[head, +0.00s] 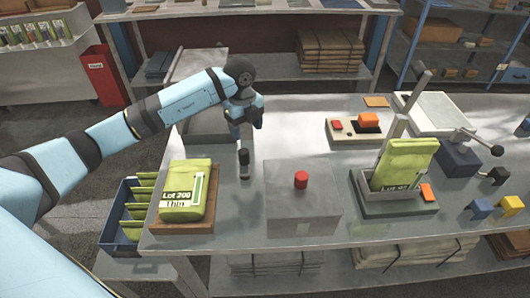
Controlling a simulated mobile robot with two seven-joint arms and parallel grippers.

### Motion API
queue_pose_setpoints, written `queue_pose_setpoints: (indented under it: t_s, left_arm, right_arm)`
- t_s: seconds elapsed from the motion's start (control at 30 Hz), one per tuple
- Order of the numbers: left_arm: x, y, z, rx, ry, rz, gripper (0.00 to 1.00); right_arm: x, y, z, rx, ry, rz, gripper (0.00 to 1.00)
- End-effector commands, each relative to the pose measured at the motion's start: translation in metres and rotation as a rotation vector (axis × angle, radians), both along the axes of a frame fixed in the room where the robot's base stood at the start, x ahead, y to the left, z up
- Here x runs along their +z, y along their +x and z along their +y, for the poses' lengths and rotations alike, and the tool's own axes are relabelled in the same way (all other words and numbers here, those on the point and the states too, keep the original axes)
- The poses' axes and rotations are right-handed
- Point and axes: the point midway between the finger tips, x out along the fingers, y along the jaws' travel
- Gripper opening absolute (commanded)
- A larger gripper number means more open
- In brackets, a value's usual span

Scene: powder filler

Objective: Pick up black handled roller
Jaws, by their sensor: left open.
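My left gripper (244,127) hangs above the grey workbench (285,130), pointing down, with its jaws open and nothing seen between them. A small tool with a black top and a grey lower part, likely the black handled roller (244,163), is on the bench just below the gripper in the picture. A small gap seems to lie between them. The tool is between the green lot bag and the grey box with the red button. Its fine shape is too small to tell. My right gripper is not in view.
A green bag (184,190) lies on a wooden tray (208,220) at left. A grey box with a red button (301,180) stands right of the tool. Another green bag (405,165) stands in a holder further right. A lever press (462,155) is at far right.

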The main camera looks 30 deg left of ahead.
Motion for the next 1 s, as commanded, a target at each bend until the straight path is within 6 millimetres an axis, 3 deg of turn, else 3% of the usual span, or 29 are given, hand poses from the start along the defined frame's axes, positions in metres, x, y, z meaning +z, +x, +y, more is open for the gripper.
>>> queue_pose_setpoints:
  t_s: [0.13, 0.4, 0.77, 1.0]
  left_arm:
    - [-0.001, 0.003, 0.014, 0.041, 0.060, 0.000, 0.64]
    - [-0.052, 0.001, 0.013, 0.039, 0.057, 0.003, 0.64]
    - [-0.087, 0.000, 0.013, 0.038, 0.055, 0.001, 0.64]
    - [-0.122, -0.002, 0.012, 0.037, 0.054, 0.001, 0.64]
  right_arm:
    - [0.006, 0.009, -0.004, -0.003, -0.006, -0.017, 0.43]
    - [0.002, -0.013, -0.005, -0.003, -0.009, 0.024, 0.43]
    - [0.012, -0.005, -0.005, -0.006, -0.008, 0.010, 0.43]
    - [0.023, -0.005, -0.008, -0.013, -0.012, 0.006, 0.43]
